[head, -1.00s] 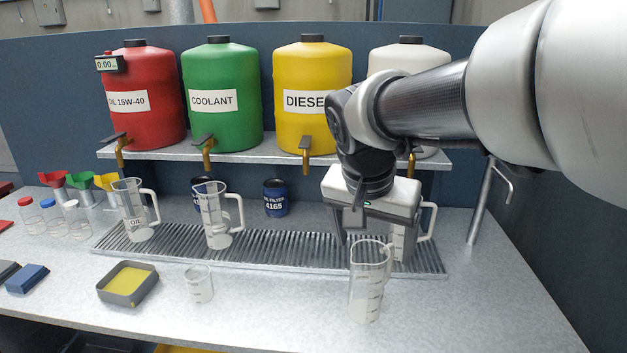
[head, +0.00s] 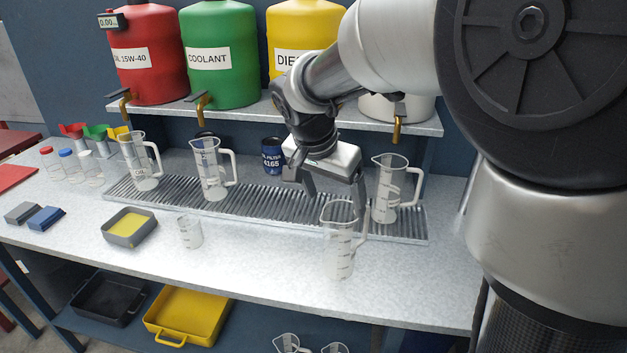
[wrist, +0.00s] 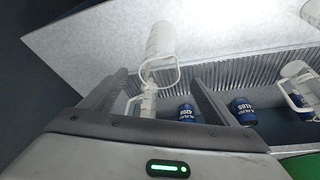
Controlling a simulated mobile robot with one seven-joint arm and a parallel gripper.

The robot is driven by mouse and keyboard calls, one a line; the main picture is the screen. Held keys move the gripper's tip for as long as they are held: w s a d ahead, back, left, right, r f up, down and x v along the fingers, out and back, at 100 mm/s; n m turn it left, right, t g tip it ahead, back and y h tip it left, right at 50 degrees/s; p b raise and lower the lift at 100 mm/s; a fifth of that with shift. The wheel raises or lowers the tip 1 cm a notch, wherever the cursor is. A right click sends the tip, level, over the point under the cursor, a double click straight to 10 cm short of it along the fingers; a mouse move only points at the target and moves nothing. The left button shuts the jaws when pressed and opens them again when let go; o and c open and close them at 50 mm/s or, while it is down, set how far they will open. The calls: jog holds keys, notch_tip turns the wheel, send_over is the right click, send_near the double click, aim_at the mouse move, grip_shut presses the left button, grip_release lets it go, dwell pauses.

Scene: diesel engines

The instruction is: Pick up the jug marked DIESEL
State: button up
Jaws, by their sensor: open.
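Another clear jug (head: 388,195) stands at the grate's right end and appears partly hidden in the wrist view (wrist: 147,103). My gripper (head: 336,197) is open and empty, above the grate and behind the front jug. A jug marked OIL (head: 143,170) and another jug (head: 211,175) stand farther left on the grate.
A small clear beaker (head: 190,232) and a grey tray with yellow inside (head: 130,228) are on the bench. A blue filter (head: 272,158) stands behind the grate. The tank shelf (head: 240,116) with brass taps overhangs behind. Bare bench lies around the beaker.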

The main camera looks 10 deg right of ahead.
aim_at(346, 239)
jog(key=x, duration=1.2)
jog(key=shift+w+d+f+b, duration=0.15)
jog(key=shift+w+f+b, duration=0.15)
jog(key=shift+b, duration=0.1)
jog(key=shift+c, duration=0.3)
jog(key=c, duration=1.5)
